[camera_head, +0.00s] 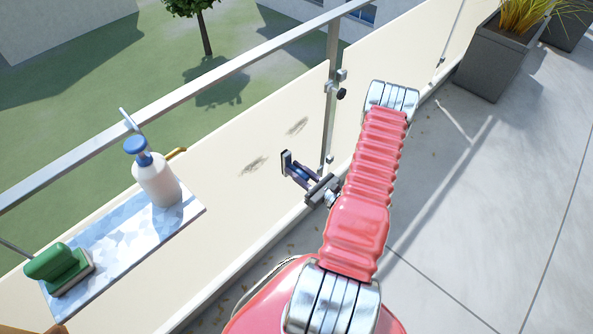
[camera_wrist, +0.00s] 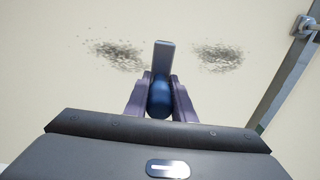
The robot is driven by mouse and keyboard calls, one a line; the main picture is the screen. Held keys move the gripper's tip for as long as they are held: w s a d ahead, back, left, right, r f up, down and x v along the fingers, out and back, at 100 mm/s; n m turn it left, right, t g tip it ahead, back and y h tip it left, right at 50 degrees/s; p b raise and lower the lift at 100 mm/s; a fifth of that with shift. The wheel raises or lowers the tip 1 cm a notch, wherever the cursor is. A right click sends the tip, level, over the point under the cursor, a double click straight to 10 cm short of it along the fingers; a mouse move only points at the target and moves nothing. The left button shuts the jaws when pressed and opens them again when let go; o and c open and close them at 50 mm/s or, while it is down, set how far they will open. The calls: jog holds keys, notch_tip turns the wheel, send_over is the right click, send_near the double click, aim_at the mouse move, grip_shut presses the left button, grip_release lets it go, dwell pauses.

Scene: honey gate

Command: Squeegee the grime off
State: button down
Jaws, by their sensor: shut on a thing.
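Two dark, speckled grime patches mark the cream railing panel (camera_head: 225,195): a left patch (camera_head: 253,166) and a right patch (camera_head: 297,126). In the wrist view, the left patch (camera_wrist: 117,54) and right patch (camera_wrist: 218,57) lie on either side of the squeegee. My gripper (camera_head: 303,178) is shut on the squeegee's blue handle (camera_wrist: 159,97). The squeegee's narrow grey head (camera_wrist: 164,57) points at the panel between the patches, slightly below them in the head view (camera_head: 286,162). I cannot tell whether it touches the panel.
A metal post (camera_head: 332,95) with clamps stands right of the grime. A top rail (camera_head: 235,82) runs above the panel. A patterned shelf (camera_head: 115,255) at left holds a white pump bottle (camera_head: 157,180) and a green brush (camera_head: 58,268).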

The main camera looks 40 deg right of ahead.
aim_at(289, 165)
jog(key=w, duration=0.3)
jog(key=shift+w+a, duration=0.15)
jog(key=shift+w, duration=0.1)
jog(key=shift+w+a, duration=0.2)
jog(key=shift+a, duration=0.15)
jog(key=a, duration=1.6)
jog(key=shift+s+a, duration=0.2)
jog(key=shift+s, duration=0.05)
jog(key=shift+w, duration=0.8)
jog(key=shift+w, duration=0.15)
